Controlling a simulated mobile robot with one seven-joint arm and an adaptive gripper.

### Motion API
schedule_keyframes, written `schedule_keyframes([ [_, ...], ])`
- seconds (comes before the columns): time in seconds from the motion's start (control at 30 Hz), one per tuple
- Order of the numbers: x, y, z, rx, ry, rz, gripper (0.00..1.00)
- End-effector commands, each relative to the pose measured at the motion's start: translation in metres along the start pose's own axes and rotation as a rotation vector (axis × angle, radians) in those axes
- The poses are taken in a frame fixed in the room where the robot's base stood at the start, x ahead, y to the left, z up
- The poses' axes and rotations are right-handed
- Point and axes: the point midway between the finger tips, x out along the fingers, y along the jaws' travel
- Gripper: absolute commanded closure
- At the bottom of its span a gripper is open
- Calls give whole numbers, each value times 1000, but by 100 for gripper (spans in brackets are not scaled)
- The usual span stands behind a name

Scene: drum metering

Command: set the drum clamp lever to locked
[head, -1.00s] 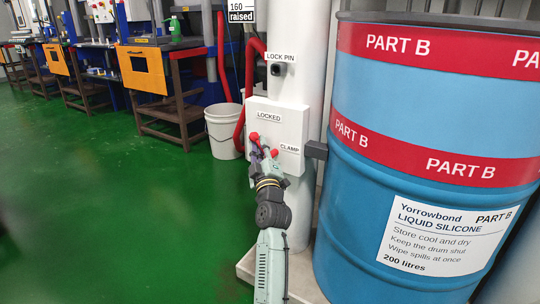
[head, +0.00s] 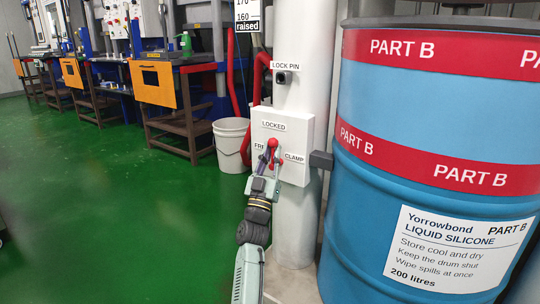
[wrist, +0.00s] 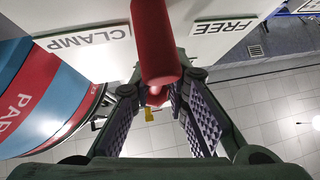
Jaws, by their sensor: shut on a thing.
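The red clamp lever (head: 272,145) is on the white box on the column. In the head view its red end stands just below the LOCKED label (head: 274,126), between FREE (head: 259,147) and CLAMP (head: 294,159). My gripper (head: 268,160) is at the lever from below and shut on it, partly hiding its lower part. In the wrist view the red lever (wrist: 155,45) runs down from the top between my gripper's fingers (wrist: 158,92), with CLAMP to its left and FREE to its right. The exact finger contact is hard to see.
The blue PART B drum (head: 425,120) stands close on the right. The lock pin (head: 281,77) is above the box on the white column (head: 300,50). A white bucket (head: 231,145) and red hose are to the left. Green floor (head: 110,220) on the left is open.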

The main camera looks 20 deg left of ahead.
Motion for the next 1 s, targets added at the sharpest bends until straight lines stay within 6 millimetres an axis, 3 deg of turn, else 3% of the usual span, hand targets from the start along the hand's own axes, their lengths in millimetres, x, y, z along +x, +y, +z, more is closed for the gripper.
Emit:
schedule_keyframes([
  [0.03,0,-7,-4,22,6,5,100],
  [0.77,0,4,-5,73,28,72,100],
  [0.8,0,5,-5,73,29,73,81],
  [1.0,0,6,-4,71,26,73,71],
])
